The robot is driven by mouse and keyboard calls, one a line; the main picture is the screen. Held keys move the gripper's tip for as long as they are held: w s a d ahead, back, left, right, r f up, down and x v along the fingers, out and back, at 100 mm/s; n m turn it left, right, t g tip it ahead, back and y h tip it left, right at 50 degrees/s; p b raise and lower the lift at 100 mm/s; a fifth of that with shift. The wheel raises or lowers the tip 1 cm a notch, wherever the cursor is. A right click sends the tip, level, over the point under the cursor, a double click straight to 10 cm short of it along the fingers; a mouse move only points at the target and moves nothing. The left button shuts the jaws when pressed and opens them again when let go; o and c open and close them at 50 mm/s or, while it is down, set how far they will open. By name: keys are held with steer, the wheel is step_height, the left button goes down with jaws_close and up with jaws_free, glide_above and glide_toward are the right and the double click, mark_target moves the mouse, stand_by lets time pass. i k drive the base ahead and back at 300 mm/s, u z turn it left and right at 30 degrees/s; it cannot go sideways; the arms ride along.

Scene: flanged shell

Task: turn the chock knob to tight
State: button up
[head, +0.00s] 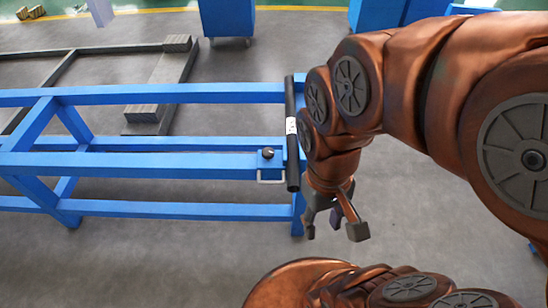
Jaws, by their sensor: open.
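A small black knob (267,153) sits on top of the near blue rail, close to the rail's right end. A thin pale metal handle or bracket (270,177) hangs on the rail's front just below it. My gripper (334,226) points down to the right of the frame's end, apart from the knob. It is open, with grey fingertips spread and nothing visible between them. The knob's setting is too small to read.
A blue steel frame (170,161) runs in from the left. A black bar (291,130) with a white label (291,126) lies across its right end, between the knob and my arm. Grey floor in front is clear. Stacked dark beams (160,85) lie behind.

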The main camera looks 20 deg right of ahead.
mark_target(268, 153)
steer(key=z, duration=0.55)
steer(key=k, duration=1.3)
steer(key=u, duration=0.15)
steer(key=i, duration=0.6)
steer(key=u, duration=0.85)
steer(key=i, duration=1.1)
steer(key=z, duration=0.4)
